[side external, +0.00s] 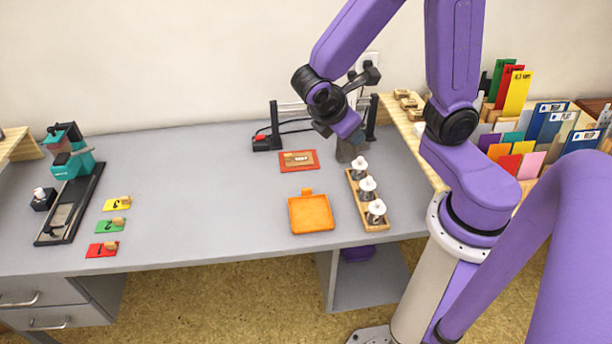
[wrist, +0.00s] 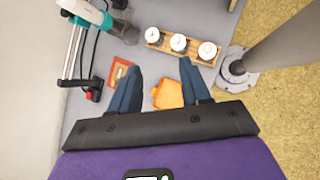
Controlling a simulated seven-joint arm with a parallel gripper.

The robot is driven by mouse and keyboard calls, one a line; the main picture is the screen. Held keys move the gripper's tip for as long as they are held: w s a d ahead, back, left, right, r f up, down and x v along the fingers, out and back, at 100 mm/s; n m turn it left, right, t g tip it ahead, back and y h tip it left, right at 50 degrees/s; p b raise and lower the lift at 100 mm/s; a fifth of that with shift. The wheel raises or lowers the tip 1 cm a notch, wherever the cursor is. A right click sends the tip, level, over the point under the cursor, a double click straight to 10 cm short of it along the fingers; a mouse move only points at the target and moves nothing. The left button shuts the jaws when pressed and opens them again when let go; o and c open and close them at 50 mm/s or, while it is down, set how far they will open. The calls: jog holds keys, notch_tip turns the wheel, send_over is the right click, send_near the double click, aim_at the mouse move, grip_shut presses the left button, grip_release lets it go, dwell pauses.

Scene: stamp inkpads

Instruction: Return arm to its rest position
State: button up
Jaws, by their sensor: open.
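My gripper (side external: 350,148) hangs above the back right part of the grey desk (side external: 210,190), pointing down. In the wrist view my gripper (wrist: 158,78) has its two blue-grey fingers spread apart, with nothing held between them. An orange inkpad (side external: 311,214) lies flat on the desk in front of it; it also shows in the wrist view (wrist: 168,95), partly hidden by a finger. A red pad (side external: 284,161) with a wooden block on it lies left of my gripper.
A wooden rack (side external: 355,206) holds three white-topped stamps near my gripper. A black-framed device (side external: 274,122) stands close behind. Yellow, green and red cards (side external: 108,225) and a teal press (side external: 70,160) are at the left. Colored folders (side external: 515,95) stand right. The desk's middle is clear.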

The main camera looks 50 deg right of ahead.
jog(key=s+a+r+y, duration=0.1)
jog(key=s+a+y, duration=0.2)
jog(key=s, duration=0.3)
jog(key=s+a+r+m+y, duration=0.1)
jog(key=s+a+y, duration=0.3)
jog(key=s+y, duration=0.1)
jog(key=shift+s+y, duration=0.3)
jog(key=shift+s, duration=0.4)
